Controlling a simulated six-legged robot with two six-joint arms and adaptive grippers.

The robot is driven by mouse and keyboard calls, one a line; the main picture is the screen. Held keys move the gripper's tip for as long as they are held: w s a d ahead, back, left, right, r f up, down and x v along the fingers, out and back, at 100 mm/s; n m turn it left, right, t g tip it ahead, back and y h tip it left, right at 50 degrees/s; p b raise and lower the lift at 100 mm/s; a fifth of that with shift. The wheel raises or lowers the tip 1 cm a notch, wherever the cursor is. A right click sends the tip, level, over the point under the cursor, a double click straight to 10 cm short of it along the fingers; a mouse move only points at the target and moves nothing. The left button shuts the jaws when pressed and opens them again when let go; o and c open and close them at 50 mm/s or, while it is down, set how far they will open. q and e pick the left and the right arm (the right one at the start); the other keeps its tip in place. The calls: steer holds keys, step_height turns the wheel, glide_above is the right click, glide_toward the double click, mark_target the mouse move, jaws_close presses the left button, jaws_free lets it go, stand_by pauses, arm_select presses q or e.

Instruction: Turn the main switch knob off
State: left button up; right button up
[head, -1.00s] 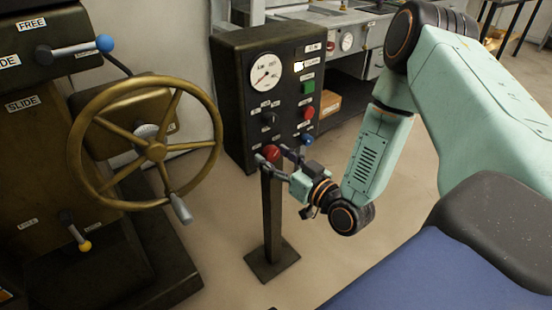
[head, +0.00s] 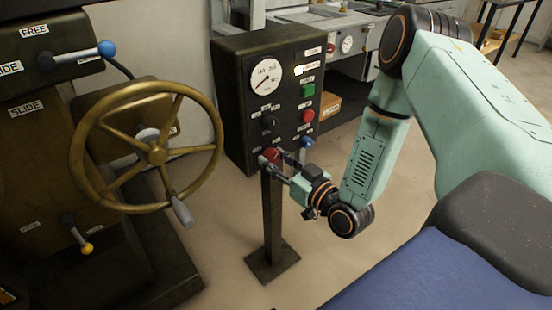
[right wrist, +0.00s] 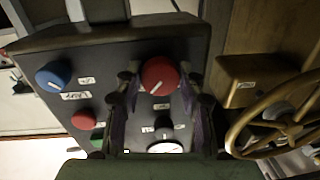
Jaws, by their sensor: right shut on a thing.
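The red knob (head: 271,154) is low on the front of the dark switch panel (head: 232,100); I take it for the main switch knob, as its label is not readable. My right gripper (head: 274,160) is at it, with one finger on each side. In the right wrist view the red knob (right wrist: 160,73) sits between the two fingers of my right gripper (right wrist: 160,82), which is shut on it. A pale pointer line on its face is slightly tilted. My left gripper is not in view.
The panel also bears a round gauge (head: 266,76), a black knob (head: 268,122), a green button (head: 308,91), a red button (head: 308,116) and a blue knob (head: 307,142). A brass handwheel (head: 157,153) stands close on the left.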

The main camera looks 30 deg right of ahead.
steer(key=shift+r+n+p, duration=0.1)
steer(key=shift+n+p, duration=0.6)
steer(key=n+p, duration=0.5)
steer(key=n+h+p, duration=0.1)
steer(key=n+p, duration=0.5)
steer(key=shift+r+g, duration=0.15)
steer(key=shift+g, duration=0.15)
steer(key=shift+s+n+p, duration=0.1)
steer(key=shift+n+p, duration=1.65)
steer(key=shift+n, duration=0.15)
steer(key=shift+f, duration=0.2)
steer(key=o, duration=1.2)
steer(key=shift+r+h, duration=0.1)
steer(key=shift+h, duration=0.2)
steer(key=shift+c, duration=0.2)
steer(key=s, duration=0.7)
steer(key=shift+s+d+r, duration=0.2)
steer(key=shift+d+r, duration=0.05)
steer(key=shift+d, duration=0.05)
